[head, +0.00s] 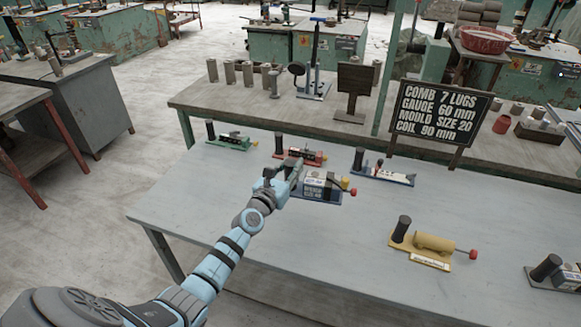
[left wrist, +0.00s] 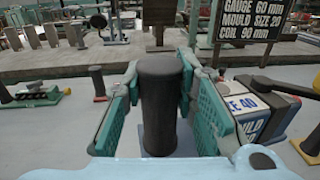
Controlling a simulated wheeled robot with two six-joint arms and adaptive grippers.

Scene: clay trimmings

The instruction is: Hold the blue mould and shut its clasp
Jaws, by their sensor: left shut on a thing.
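My left gripper (head: 292,172) is shut on the dark upright post (left wrist: 160,105) of a mould unit; its fingers stand on either side of the post. The unit's box (head: 322,187) has a dark top and a blue-and-white label; in the left wrist view the label (left wrist: 245,112) reads "SIZE 40" and "MOULD". A yellow ball (head: 345,183) and a red knob (head: 353,192) stick out at its right end. I cannot tell how its clasp stands. A unit with a blue base (head: 385,174) and a dark post stands apart, behind right. My right gripper is out of view.
A green unit (head: 232,140) and a red unit (head: 303,155) stand at the table's back. A yellow unit (head: 432,243) and a black one (head: 560,275) stand right. A sign (head: 440,112) reads "MOULD SIZE 20". The table's front left (head: 185,205) is bare.

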